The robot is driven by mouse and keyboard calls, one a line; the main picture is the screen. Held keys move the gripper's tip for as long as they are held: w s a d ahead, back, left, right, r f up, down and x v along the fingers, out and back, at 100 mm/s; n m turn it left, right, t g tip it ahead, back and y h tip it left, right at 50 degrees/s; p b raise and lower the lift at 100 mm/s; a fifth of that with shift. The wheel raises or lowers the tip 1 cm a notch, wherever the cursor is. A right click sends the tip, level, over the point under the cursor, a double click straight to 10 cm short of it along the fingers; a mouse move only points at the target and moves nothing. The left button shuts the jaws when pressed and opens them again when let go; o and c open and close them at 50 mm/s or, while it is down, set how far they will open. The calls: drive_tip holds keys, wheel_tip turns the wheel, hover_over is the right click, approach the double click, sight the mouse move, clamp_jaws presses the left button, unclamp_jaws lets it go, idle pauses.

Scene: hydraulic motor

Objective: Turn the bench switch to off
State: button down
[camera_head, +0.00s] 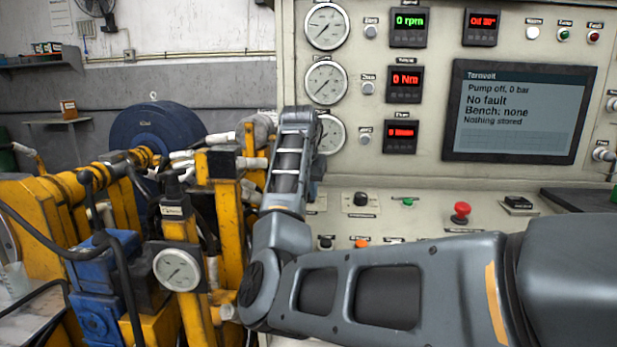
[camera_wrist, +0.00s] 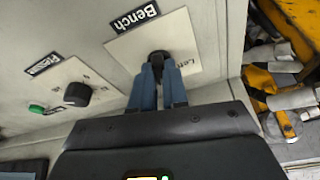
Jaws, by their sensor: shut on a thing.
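The bench switch (camera_wrist: 158,56) is a black knob on a pale plate labelled "Bench" in the wrist view. A small "Left" mark shows on the plate. My gripper (camera_wrist: 160,72) has its two blue fingers shut on the knob, one on each side. The fingers hide part of the knob, so I cannot tell which way it points. In the head view my arm hides the switch and the gripper. The screen (camera_head: 520,110) there reads "Pump off, 0 bar", "No fault", "Bench: none" and "Nothing stored".
Another black knob (camera_wrist: 77,94) and a green button (camera_wrist: 37,109) sit beside the switch. On the console, a red mushroom button (camera_head: 461,211) stands out at right. Yellow machinery with hoses and a gauge (camera_head: 177,270) fills the left, close to my arm.

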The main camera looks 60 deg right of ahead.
drive_tip(key=shift+s+f+n+t+p, duration=0.1)
drive_tip(key=shift+n+t+p, duration=0.05)
drive_tip(key=shift+n+p, duration=0.5)
drive_tip(key=shift+s+f+n+t+p, duration=0.1)
drive_tip(key=shift+n+t+p, duration=0.05)
drive_tip(key=shift+n+p, duration=0.45)
drive_tip(key=c, duration=1.1)
unclamp_jaws()
drive_tip(key=shift+c, duration=0.2)
drive_tip(key=shift+w, duration=0.1)
drive_tip(key=shift+r, duration=0.1)
drive_tip(key=shift+r, duration=0.2)
drive_tip(key=v, duration=0.7)
drive_tip(key=shift+a+r, duration=0.1)
